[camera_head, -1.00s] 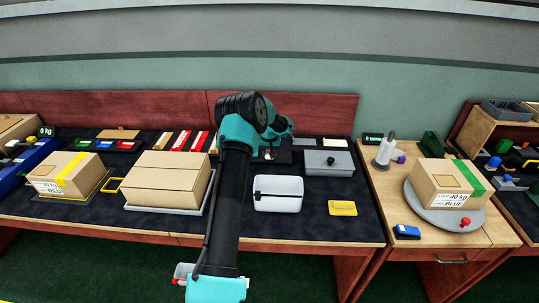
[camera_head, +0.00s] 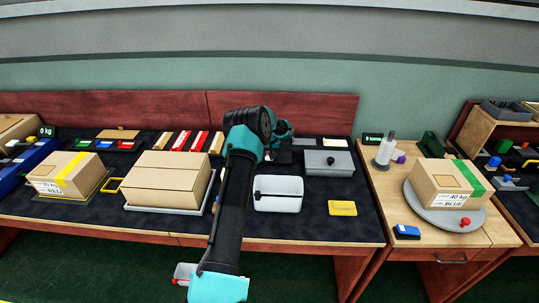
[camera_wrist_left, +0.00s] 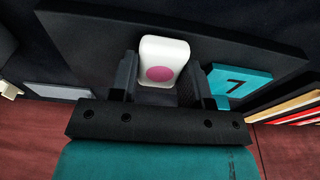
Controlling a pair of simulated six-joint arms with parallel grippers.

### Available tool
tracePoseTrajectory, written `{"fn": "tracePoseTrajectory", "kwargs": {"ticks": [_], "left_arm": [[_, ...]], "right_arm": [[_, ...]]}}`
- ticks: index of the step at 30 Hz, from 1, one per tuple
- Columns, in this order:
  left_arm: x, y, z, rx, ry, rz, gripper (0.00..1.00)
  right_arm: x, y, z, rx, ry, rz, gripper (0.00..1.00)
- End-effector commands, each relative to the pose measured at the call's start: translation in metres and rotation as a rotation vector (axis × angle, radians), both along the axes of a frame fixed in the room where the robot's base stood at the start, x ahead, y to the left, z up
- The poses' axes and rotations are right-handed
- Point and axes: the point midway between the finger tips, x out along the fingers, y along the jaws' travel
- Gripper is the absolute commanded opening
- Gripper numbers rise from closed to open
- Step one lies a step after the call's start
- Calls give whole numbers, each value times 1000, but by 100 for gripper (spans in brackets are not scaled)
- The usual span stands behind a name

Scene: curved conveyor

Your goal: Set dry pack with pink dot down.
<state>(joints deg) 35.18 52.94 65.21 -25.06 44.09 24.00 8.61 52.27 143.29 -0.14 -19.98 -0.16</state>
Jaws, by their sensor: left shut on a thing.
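The dry pack with the pink dot (camera_wrist_left: 163,62) is a small white block with rounded edges. In the left wrist view it sits between the two black fingers of my left gripper (camera_wrist_left: 162,80), which is shut on it. A dark flat plate (camera_wrist_left: 85,37) lies behind the pack, and I cannot tell whether the pack touches it. In the head view my left gripper (camera_head: 283,152) is at the back of the dark bench, partly hidden by my arm.
A teal tile marked 7 (camera_wrist_left: 228,84) is beside the right finger. A large carton (camera_head: 167,181) is to the left.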

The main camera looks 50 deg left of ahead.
Motion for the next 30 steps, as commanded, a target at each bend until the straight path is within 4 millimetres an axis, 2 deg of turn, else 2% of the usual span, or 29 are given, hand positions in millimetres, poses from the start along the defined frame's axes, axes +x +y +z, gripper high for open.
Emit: {"fn": "tracePoseTrajectory", "kwargs": {"ticks": [13,14,21,30], "left_arm": [[0,0,-6,1,-1,0,21],[0,0,-7,1,-1,0,44],[0,0,-6,1,-1,0,67],[0,0,-5,1,-1,0,69]], "right_arm": [[0,0,0,0,0,0,0],[0,0,0,0,0,0,0],[0,0,0,0,0,0,0],[0,0,0,0,0,0,0]]}}
